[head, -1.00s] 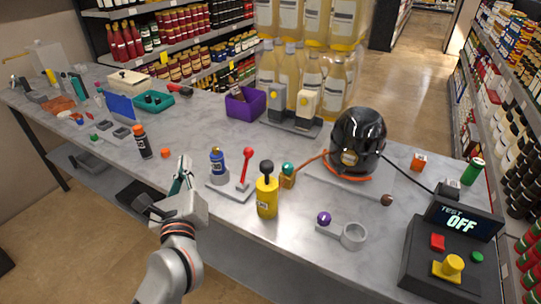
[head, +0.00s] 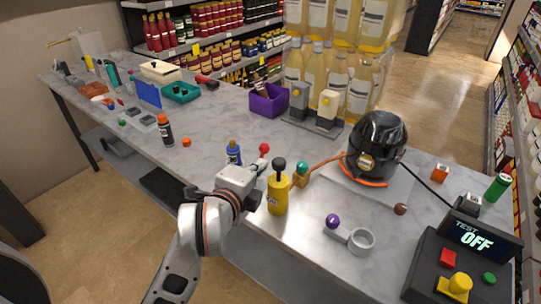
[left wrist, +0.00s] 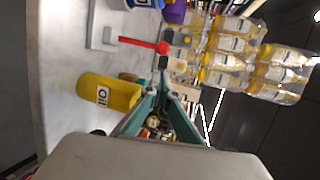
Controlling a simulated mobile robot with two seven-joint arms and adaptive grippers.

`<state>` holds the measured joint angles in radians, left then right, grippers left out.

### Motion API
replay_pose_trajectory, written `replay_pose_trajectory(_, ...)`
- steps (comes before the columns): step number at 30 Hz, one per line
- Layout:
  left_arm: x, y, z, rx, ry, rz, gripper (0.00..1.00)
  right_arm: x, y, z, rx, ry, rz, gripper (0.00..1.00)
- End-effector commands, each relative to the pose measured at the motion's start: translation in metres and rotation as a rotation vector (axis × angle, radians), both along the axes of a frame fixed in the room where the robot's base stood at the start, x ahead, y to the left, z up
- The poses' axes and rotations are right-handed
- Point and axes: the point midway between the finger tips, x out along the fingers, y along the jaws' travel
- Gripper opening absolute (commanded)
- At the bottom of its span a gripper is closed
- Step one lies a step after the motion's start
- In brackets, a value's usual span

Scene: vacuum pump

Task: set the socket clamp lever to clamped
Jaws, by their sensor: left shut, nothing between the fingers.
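The lever with the red knob (head: 264,149) stands beside the blue bottle-shaped part (head: 234,152). My left gripper hides its lower part in the head view. The left wrist view shows its red rod and knob (left wrist: 162,48) rising from a pale base plate (left wrist: 98,28). My left gripper (left wrist: 158,84) is shut and empty, its green fingers converging between the red knob and the yellow oil can (left wrist: 108,93). The fingers appear apart from the lever. In the head view my left arm covers the fingers. My right gripper is not in view.
The yellow oil can (head: 278,194) stands close to the right of my left gripper. Further right are a ring with a purple knob (head: 361,241), a black pump (head: 377,142) and a test box reading OFF (head: 473,239). A purple bin (head: 268,101) stands behind.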

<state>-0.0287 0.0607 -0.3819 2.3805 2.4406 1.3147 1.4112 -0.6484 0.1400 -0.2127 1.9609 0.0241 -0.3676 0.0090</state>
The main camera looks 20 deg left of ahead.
Motion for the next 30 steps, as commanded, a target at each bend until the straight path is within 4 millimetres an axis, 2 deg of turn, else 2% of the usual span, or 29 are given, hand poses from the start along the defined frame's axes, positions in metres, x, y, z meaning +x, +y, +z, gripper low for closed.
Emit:
replay_pose_trajectory(5, 0.018, 0.0, -0.005, 0.005, -0.001, 0.002, 0.0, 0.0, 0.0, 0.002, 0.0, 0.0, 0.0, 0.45)
replay_pose_trajectory(12, 0.058, -0.002, -0.017, 0.004, 0.0, 0.001, 0.0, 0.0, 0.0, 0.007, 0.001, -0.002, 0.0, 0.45)
replay_pose_trajectory(18, 0.083, -0.004, -0.026, 0.004, -0.001, 0.001, 0.0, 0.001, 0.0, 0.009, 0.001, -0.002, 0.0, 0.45)
replay_pose_trajectory(24, 0.094, -0.004, -0.029, 0.004, -0.001, 0.002, 0.0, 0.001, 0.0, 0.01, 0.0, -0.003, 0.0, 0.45)
replay_pose_trajectory(30, 0.094, -0.004, -0.03, 0.003, -0.001, 0.001, 0.0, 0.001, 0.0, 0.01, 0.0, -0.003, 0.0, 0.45)
